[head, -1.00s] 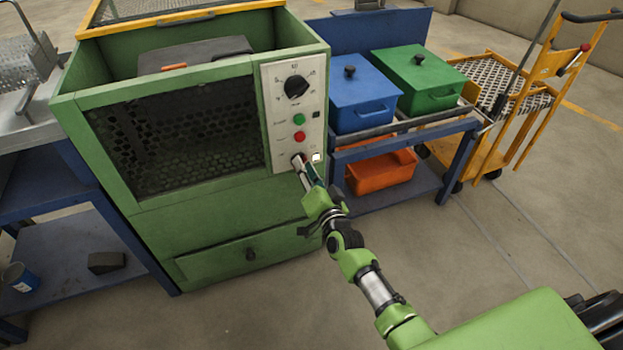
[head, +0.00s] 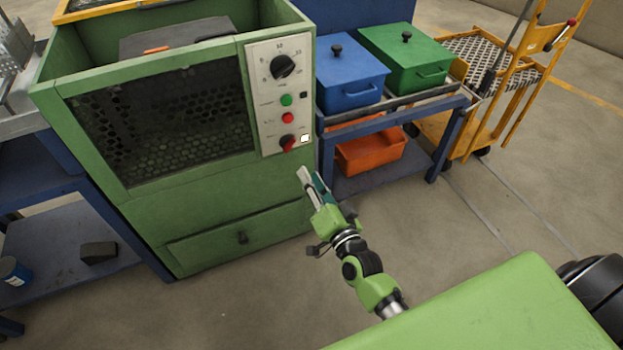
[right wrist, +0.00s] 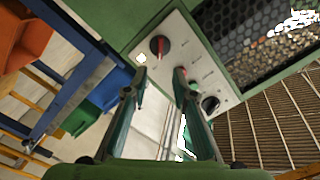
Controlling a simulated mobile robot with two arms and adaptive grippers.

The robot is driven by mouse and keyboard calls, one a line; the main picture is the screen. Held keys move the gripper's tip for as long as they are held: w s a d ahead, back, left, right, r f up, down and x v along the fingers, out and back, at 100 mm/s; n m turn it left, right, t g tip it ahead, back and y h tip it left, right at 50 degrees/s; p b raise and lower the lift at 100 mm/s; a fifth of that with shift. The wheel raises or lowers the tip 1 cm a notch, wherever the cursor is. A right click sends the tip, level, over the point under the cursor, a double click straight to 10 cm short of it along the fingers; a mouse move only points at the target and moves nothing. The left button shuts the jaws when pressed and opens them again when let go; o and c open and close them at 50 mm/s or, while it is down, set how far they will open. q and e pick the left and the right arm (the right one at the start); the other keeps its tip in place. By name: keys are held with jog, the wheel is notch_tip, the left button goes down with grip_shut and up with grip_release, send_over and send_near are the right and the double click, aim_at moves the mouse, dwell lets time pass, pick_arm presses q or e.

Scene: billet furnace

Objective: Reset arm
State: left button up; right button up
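My right gripper (head: 311,174) is in front of and below the green furnace's control panel (head: 265,106), apart from it. In the right wrist view its two fingers (right wrist: 160,78) are spread with nothing between them. The lowest switch on the panel, a black knob with a red pointer (head: 288,143), is just above and left of the fingertips in the head view. It also shows beyond the fingers in the right wrist view (right wrist: 158,48). A white square (head: 305,138) sits beside the knob. My left gripper is not in view.
Open floor lies in front.

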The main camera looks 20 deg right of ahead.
dwell(0.3)
